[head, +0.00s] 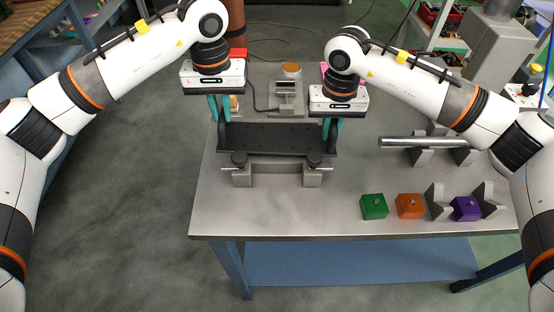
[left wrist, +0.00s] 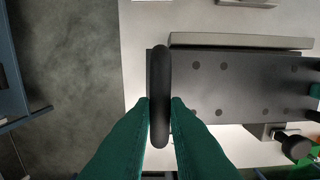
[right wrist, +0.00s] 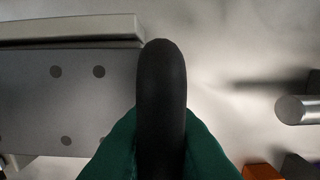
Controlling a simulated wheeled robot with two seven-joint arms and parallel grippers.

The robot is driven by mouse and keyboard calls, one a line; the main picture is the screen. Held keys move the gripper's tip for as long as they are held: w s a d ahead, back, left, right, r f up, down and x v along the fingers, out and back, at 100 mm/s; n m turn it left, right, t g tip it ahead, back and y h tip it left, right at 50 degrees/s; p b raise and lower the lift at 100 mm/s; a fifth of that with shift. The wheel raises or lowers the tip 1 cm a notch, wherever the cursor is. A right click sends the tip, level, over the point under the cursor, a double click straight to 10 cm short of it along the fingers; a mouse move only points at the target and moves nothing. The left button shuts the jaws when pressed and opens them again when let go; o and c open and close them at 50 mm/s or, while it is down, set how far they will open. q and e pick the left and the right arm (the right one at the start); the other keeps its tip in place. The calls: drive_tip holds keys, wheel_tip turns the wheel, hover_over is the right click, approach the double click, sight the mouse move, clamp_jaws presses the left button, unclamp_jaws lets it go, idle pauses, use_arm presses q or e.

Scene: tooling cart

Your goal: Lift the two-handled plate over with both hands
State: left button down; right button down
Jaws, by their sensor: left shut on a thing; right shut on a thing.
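The black two-handled plate (head: 270,138) lies level over grey support blocks (head: 311,178) near the left side of the cart top; I cannot tell whether it touches them. Its dark holes show in the left wrist view (left wrist: 235,85) and the right wrist view (right wrist: 75,100). My left gripper (head: 220,112) is shut on the plate's left handle (left wrist: 160,75), with green fingers on both sides of it. My right gripper (head: 331,130) is shut on the right handle (right wrist: 162,85). Two black knobs stand at the plate's front edge, the left one (head: 239,160) and the right one (head: 314,160).
Green (head: 374,207), orange (head: 409,206) and purple (head: 466,208) blocks sit at the front right, beside grey V-blocks (head: 436,202). A metal rod (head: 425,142) lies on supports to the right. A grey device (head: 287,97) stands behind the plate. The front left of the top (head: 225,215) is clear.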

use_arm(q)
drive_tip(key=shift+f, duration=0.25)
use_arm(e)
drive_tip(key=shift+f, duration=0.3)
use_arm(q)
drive_tip(key=shift+s+f, duration=0.2)
drive_tip(key=shift+f, duration=0.2)
use_arm(e)
drive_tip(key=shift+s+f, duration=0.25)
drive_tip(key=shift+f, duration=0.2)
idle(0.4)
use_arm(q)
drive_tip(key=c, duration=1.3)
unclamp_jaws()
drive_tip(key=shift+a+f, duration=0.1)
drive_tip(key=shift+f, duration=0.1)
use_arm(e)
drive_tip(key=c, duration=1.7)
unclamp_jaws()
use_arm(q)
drive_tip(key=shift+a, duration=0.15)
use_arm(e)
drive_tip(key=o, duration=0.4)
drive_tip(key=shift+c, duration=0.2)
use_arm(q)
drive_tip(key=shift+r, duration=0.1)
drive_tip(key=shift+d, duration=0.2)
use_arm(e)
drive_tip(key=shift+d, duration=0.1)
